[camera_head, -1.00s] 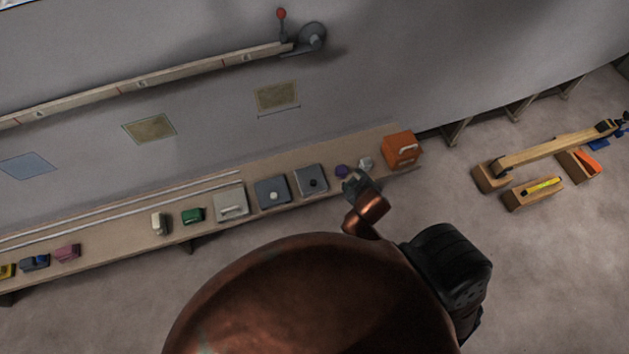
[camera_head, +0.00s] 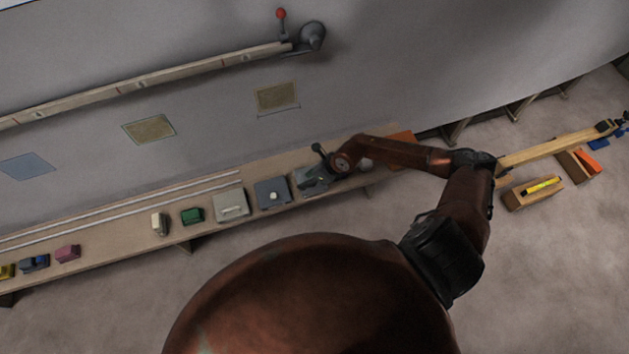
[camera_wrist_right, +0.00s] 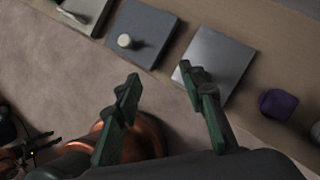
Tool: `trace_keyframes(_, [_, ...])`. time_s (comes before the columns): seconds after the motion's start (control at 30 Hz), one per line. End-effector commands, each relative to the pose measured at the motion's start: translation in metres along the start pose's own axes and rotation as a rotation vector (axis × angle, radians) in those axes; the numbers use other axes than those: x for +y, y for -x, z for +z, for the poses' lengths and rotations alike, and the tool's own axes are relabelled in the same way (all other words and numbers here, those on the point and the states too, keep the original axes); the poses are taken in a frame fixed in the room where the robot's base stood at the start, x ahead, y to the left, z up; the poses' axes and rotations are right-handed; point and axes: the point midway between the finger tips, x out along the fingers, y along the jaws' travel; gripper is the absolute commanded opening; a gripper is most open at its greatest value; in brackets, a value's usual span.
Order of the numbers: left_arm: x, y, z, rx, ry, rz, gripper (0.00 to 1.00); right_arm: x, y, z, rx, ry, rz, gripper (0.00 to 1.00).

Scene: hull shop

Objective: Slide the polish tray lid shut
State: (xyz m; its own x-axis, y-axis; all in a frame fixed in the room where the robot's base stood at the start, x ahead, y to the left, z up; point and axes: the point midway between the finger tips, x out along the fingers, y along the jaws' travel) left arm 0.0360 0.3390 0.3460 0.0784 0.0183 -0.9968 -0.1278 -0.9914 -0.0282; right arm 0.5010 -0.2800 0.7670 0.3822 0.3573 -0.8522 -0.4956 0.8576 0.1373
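I cannot tell for sure which piece is the polish tray. Two flat square pieces lie side by side on the bench: a blue-grey one (camera_head: 265,199) with a pale knob, and a grey one (camera_head: 304,172). In the right wrist view, the blue-grey one (camera_wrist_right: 151,29) shows whole, and the grey one (camera_wrist_right: 219,55) is partly covered by a finger; its dark knob is hidden now. My right gripper (camera_head: 320,164) is at the grey piece, open, with nothing between its green fingers (camera_wrist_right: 160,76). Contact is unclear.
A beige box with a handle (camera_head: 231,205), a green block (camera_head: 192,215) and a pale block (camera_head: 158,223) stand left along the bench. A purple object (camera_wrist_right: 278,103) lies right of the grey piece. An orange box (camera_head: 402,136) is partly behind my arm.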

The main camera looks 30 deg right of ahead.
Motion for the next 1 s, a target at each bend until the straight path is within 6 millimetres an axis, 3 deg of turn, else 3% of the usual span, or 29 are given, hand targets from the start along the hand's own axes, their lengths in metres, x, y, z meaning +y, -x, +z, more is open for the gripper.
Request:
trace_keyframes(0.03, [0.000, 0.000, 0.001, -0.001, 0.000, 0.000, 0.40, -0.022, 0.003, -0.013, 0.054, 0.035, -0.045, 0.37])
trace_keyframes(0.1, [0.000, 0.000, 0.001, -0.001, 0.000, 0.000, 0.40, -0.040, 0.006, -0.026, 0.107, 0.065, -0.084, 0.37])
trace_keyframes(0.2, [0.000, -0.001, 0.001, -0.002, 0.000, 0.000, 0.40, -0.053, 0.005, -0.035, 0.142, 0.083, -0.111, 0.37])
trace_keyframes(0.7, [0.000, -0.009, 0.004, -0.005, 0.001, 0.000, 0.40, -0.061, -0.061, -0.046, 0.145, 0.084, -0.111, 0.37])
trace_keyframes(1.0, [0.000, -0.009, 0.004, -0.005, 0.001, 0.000, 0.40, -0.062, -0.069, -0.047, 0.144, 0.084, -0.111, 0.37])
